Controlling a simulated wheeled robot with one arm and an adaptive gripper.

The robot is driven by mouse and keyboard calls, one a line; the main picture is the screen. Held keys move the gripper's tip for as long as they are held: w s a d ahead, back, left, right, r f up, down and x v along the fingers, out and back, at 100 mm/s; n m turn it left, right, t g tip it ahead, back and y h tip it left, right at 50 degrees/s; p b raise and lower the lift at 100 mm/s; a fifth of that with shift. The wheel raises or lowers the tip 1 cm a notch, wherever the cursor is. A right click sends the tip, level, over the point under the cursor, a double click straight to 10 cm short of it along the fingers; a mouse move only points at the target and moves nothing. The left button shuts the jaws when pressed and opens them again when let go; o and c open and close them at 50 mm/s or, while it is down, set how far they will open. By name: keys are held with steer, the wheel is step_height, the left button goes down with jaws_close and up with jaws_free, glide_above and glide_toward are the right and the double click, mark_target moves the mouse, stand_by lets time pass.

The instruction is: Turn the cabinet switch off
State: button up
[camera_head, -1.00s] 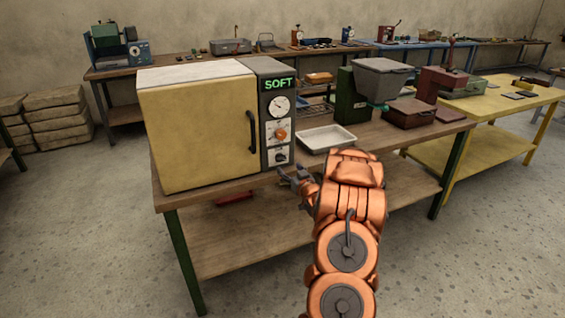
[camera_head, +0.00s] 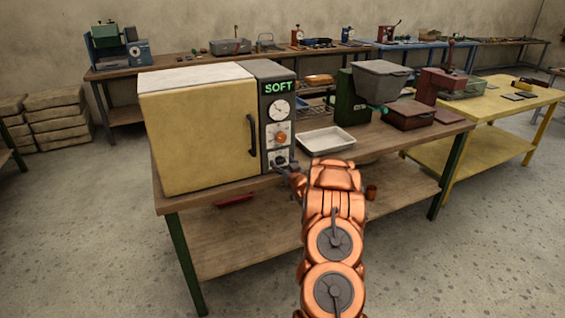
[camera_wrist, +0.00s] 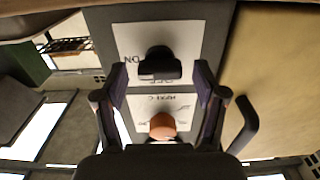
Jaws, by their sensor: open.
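The cabinet (camera_head: 195,130) has a yellow door and a grey control panel on its right side with a lit green "SOFT" display (camera_head: 278,87). The small black switch sits on a white plate low on the panel; in the wrist view the switch (camera_wrist: 160,66) shows near the top, upside down. An orange knob (camera_head: 280,139) is above it, also in the wrist view (camera_wrist: 162,126). My gripper (camera_head: 282,167) is open in front of the switch, with its fingers (camera_wrist: 157,80) on either side of it in the picture. I cannot tell whether they touch it.
A black door handle (camera_head: 252,136) is left of the panel, close to one finger in the wrist view (camera_wrist: 243,125). A white tray (camera_head: 326,141) and a green machine (camera_head: 347,100) stand to the right on the wooden table (camera_head: 390,147).

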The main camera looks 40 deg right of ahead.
steer(key=shift+w, duration=0.15)
steer(key=shift+c, duration=0.2)
steer(key=c, duration=1.1)
steer(key=shift+f+b, duration=0.1)
steer(key=shift+b, duration=0.35)
steer(key=n+b, duration=0.8)
steer(key=b, duration=0.5)
steer(key=n+b, duration=0.9)
steer(key=b, duration=0.4)
steer(key=shift+a+f+n, duration=0.1)
steer(key=shift+a+n, duration=0.1)
steer(key=shift+n, duration=0.1)
